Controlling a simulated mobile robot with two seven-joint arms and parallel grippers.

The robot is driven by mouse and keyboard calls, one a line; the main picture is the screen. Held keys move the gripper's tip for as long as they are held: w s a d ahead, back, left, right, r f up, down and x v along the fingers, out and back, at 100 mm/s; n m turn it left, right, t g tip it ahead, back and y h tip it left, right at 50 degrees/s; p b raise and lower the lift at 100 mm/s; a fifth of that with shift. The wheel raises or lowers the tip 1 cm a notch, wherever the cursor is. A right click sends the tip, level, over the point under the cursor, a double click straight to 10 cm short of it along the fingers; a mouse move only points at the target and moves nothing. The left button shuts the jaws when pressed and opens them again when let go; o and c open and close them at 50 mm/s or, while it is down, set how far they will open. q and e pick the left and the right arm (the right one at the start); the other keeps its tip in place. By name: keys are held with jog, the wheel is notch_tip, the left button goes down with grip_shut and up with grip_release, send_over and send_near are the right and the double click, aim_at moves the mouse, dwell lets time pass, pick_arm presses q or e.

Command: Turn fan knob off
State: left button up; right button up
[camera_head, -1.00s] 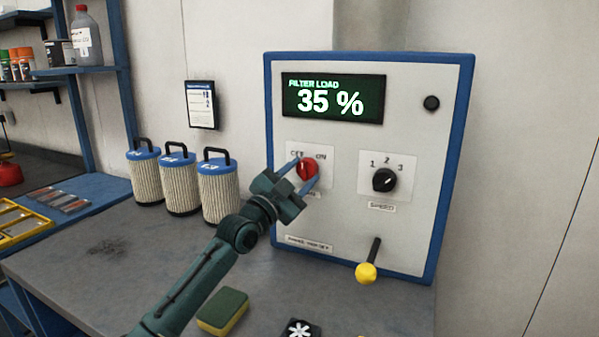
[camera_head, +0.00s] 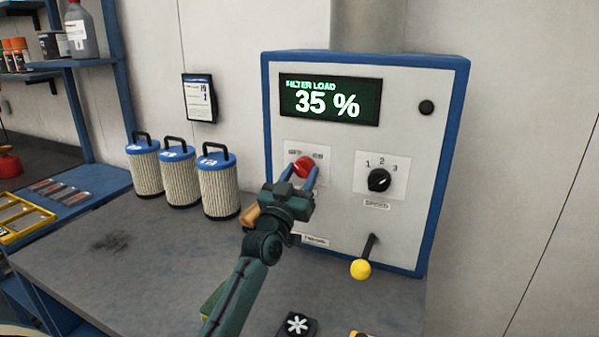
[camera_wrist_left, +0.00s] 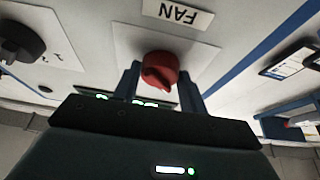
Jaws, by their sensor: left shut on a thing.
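The red fan knob (camera_head: 303,167) is on the left of the control panel (camera_head: 400,215), below the display. My left gripper (camera_head: 303,175) is shut on the knob, one finger on each side. In the left wrist view the red knob (camera_wrist_left: 159,70) sits between the two blue fingers, under an upside-down FAN label (camera_wrist_left: 178,13). The OFF and ON marks above the knob are hard to read now. Which mark the knob points to I cannot tell. My right gripper is not in view.
A black speed knob (camera_head: 379,180) and a yellow-tipped lever (camera_head: 361,268) are to the right. The display (camera_head: 330,99) reads 35 %. Several filter canisters (camera_head: 219,185) stand left of the panel. A sponge (camera_head: 212,300) lies partly behind my arm.

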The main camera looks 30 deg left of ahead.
pick_arm(q)
jog(key=shift+f, duration=0.1)
dwell(0.4)
jog(key=o, duration=1)
jog(key=b+v, duration=0.2)
jog(key=v, duration=1.1)
jog(key=shift+s+d+b, duration=0.1)
jog(key=shift+s+b, duration=0.05)
jog(key=shift+b, duration=0.15)
